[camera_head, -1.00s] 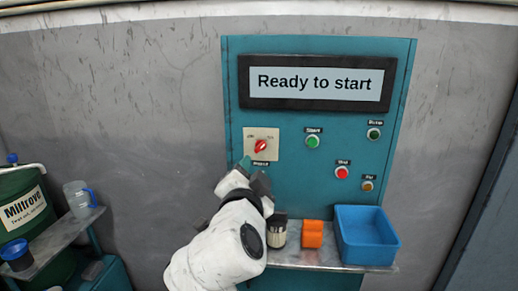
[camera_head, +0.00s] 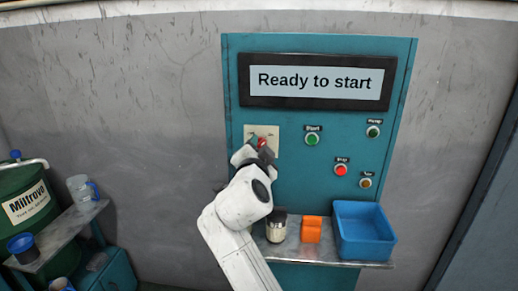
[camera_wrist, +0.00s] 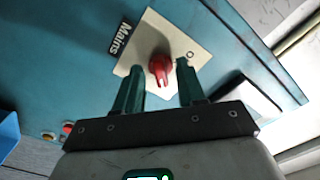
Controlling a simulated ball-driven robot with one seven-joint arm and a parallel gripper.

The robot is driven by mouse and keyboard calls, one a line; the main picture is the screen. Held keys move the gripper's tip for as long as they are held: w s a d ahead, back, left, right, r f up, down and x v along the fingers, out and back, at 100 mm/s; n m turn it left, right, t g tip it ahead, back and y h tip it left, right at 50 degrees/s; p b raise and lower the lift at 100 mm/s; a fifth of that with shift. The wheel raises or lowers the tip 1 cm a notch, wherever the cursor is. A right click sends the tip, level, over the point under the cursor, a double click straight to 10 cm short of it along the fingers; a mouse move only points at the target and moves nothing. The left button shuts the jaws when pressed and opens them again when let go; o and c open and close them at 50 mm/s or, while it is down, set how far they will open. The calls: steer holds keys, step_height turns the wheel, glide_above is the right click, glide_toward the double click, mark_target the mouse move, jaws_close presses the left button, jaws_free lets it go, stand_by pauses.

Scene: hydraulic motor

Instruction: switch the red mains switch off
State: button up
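The red mains switch (camera_wrist: 160,68) is a rotary knob on a pale square plate (camera_wrist: 153,43) labelled "Mains" on the teal control panel (camera_head: 325,205). In the head view the knob (camera_head: 262,141) is partly hidden by my gripper (camera_head: 258,148). In the wrist view my gripper (camera_wrist: 160,80) is open. Its two green fingers stand apart on either side of the knob's lower end, with a visible gap to each side. I cannot tell whether the fingertips reach the knob's depth.
The display (camera_head: 317,80) reads "Ready to start". Green, red and amber buttons sit to the right. Below, a shelf (camera_head: 292,253) holds a jar (camera_head: 276,229), an orange object (camera_head: 311,229) and a blue bin (camera_head: 363,232). A green barrel (camera_head: 30,205) stands at left.

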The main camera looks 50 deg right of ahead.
jaws_close()
steer(key=shift+n, duration=0.3)
stand_by(0.3)
steer(key=n, duration=0.8)
steer(key=n+p, duration=0.1)
steer(key=n, duration=0.3)
steer(key=shift+n, duration=0.3)
steer(key=n+p, duration=0.2)
steer(key=n, duration=0.2)
steer(key=shift+n, duration=0.3)
steer(key=shift+p, duration=0.3)
